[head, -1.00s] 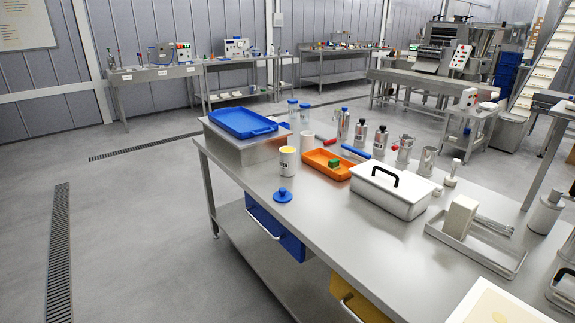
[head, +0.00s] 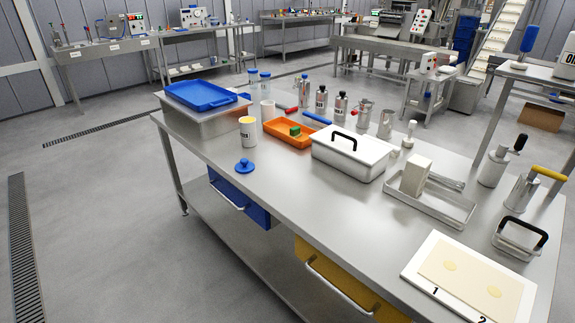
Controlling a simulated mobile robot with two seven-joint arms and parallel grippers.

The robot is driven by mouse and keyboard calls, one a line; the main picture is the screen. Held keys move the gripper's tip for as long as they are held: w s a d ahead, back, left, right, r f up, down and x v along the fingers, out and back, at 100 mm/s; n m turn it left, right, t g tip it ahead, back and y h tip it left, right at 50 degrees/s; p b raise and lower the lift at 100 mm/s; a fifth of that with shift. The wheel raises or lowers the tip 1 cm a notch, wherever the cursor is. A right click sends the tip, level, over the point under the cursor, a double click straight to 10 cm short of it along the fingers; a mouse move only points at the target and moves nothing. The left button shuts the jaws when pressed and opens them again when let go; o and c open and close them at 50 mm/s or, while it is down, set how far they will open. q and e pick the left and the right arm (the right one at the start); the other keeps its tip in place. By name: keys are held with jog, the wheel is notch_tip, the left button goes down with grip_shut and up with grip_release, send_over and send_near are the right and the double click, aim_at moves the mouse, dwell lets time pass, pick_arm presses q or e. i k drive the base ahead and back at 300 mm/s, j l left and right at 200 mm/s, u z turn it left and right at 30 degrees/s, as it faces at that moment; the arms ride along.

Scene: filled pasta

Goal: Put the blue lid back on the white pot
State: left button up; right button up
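The blue lid (head: 245,166) lies on the steel table near its left front edge, round with a knob on top. The white pot (head: 248,131) stands upright just behind the lid, apart from it. The pot has no lid on it, and its yellow contents show at the top. Neither of my grippers is in the head view.
An orange tray (head: 272,135) with a green block stands right of the pot. A white box with a black handle (head: 352,152) is further right. A blue tray (head: 201,94) sits on a steel box behind. The table front (head: 300,205) is clear.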

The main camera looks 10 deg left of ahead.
aim_at(247, 125)
jog(key=j+z, duration=0.15)
jog(key=z, duration=0.2)
jog(key=i+j+z, duration=0.1)
jog(key=z, duration=0.3)
jog(key=j+z, duration=0.65)
jog(key=k+j+z, duration=0.1)
jog(key=j+z, duration=0.2)
jog(key=k+j+z, duration=0.1)
jog(key=j, duration=0.25)
jog(key=k+j+z, duration=0.1)
jog(key=j, duration=0.3)
jog(key=k+j+z, duration=0.15)
jog(key=j, duration=0.2)
jog(key=k+j+z, duration=0.1)
jog(key=j, duration=0.25)
jog(key=k+j+z, duration=0.1)
jog(key=k+j, duration=0.2)
jog(key=j, duration=0.2)
jog(key=k+j, duration=0.2)
jog(key=j, duration=0.2)
jog(key=k+j, duration=0.15)
jog(key=j, duration=0.25)
jog(key=k+j, duration=0.2)
jog(key=j, duration=0.15)
jog(key=k+j, duration=0.2)
jog(key=j, duration=0.2)
